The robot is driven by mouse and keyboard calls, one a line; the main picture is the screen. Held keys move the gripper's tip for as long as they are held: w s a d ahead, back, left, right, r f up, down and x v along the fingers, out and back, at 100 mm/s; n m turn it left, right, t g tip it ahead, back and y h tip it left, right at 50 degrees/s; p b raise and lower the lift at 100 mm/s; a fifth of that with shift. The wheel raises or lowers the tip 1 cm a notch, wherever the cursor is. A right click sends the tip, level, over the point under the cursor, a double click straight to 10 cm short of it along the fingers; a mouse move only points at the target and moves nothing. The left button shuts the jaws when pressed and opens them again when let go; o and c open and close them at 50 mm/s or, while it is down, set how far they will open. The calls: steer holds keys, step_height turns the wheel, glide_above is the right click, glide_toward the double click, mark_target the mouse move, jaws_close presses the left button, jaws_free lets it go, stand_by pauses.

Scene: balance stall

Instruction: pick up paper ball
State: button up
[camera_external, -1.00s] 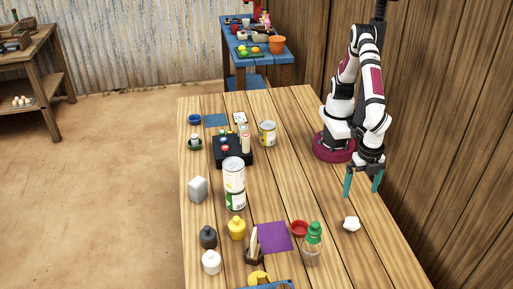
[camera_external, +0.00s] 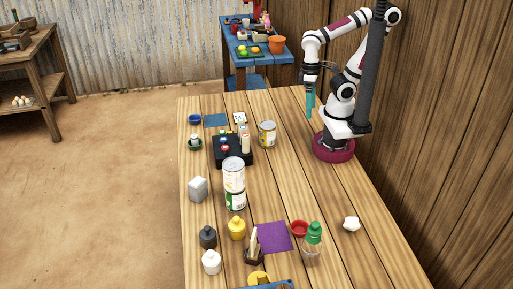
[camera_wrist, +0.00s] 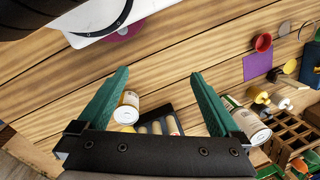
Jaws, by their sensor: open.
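The paper ball (camera_external: 351,224) is a small white crumpled lump on the right side of the wooden table, in the external view. It lies to the right of the red bowl and the green-capped bottle, with bare planks around it. I cannot make it out in the wrist view. My gripper (camera_external: 310,103) hangs fingers down near the far end of the table, far from the paper ball. In the wrist view my gripper (camera_wrist: 155,92) has its two teal fingers wide apart, with nothing held between them.
The red bowl (camera_external: 299,228) and green-capped bottle (camera_external: 313,243) stand left of the ball, beside a purple mat (camera_external: 272,237). A labelled can (camera_external: 267,134), black box (camera_external: 232,152) and stacked cans (camera_external: 234,184) stand farther left. The table's right strip is mostly clear.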

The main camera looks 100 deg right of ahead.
stand_by(0.4)
steer(key=w+a+r+n, duration=0.2)
steer(key=w+a+n, duration=0.1)
steer(key=w+a, duration=0.25)
steer(key=n+h, duration=0.2)
steer(key=n, duration=0.7)
glide_above(352, 219)
steer(key=w, duration=0.1)
step_height(352, 219, down, 8)
steer(key=f, duration=0.9)
steer(key=s+f, duration=0.1)
steer(key=f, duration=0.4)
steer(key=shift+a+f, duration=0.1)
steer(key=shift+f, duration=0.15)
steer(key=c, duration=1.4)
